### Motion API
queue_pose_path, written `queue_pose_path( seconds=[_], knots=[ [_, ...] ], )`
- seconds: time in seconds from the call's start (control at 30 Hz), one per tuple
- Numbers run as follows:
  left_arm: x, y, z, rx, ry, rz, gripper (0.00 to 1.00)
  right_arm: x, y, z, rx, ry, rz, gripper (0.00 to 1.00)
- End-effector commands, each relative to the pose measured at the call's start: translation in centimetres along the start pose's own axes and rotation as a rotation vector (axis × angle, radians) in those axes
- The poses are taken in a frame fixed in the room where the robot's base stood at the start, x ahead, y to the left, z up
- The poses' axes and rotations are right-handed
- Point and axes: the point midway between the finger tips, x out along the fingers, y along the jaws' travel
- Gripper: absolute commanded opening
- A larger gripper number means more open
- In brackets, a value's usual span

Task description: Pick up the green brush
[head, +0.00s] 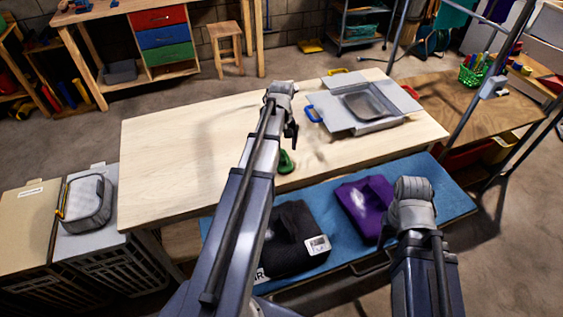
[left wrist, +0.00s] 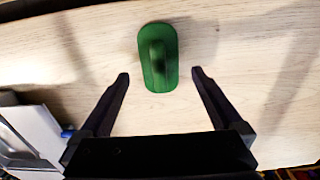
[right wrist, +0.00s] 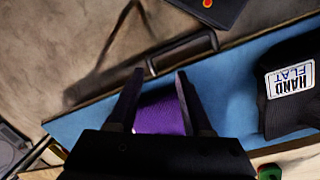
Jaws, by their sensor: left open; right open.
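The green brush (left wrist: 157,58) lies on the pale wooden table in the left wrist view, a rounded green oblong with a raised handle along its middle. In the head view the brush (head: 286,162) is partly hidden beside my left arm. My left gripper (left wrist: 160,82) is open and empty above the table, with the brush between and just beyond its fingertips in the picture. In the head view the left gripper (head: 291,130) is over the table. My right gripper (right wrist: 157,72) is open over a purple folded cloth (right wrist: 160,112) on the blue mat.
A grey box with open flaps (head: 340,125) stands on the table's right. The blue mat (head: 330,213) in front holds a black garment (head: 290,245) and the purple cloth (head: 362,205). A grey pouch (head: 88,200) sits on bins at left. The table's left half is clear.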

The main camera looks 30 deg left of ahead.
Motion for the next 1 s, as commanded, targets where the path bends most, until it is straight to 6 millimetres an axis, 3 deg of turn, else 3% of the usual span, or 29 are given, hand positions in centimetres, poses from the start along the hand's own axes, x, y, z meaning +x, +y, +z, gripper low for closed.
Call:
queue_pose_path(
  seconds=[0.33,0.67,1.0],
  knots=[
    [4.5,0.1,0.0,0.001,0.001,0.001,1.00,4.4,-0.4,-0.3,0.000,0.000,0.000,0.50],
    [4.6,0.1,0.0,0.001,0.001,0.001,1.00,4.5,-0.4,-0.3,0.000,0.000,0.000,0.50],
    [4.6,0.1,0.0,0.001,0.001,0.001,0.62,4.5,-0.4,-0.3,0.000,0.000,0.000,0.50]
  ],
)
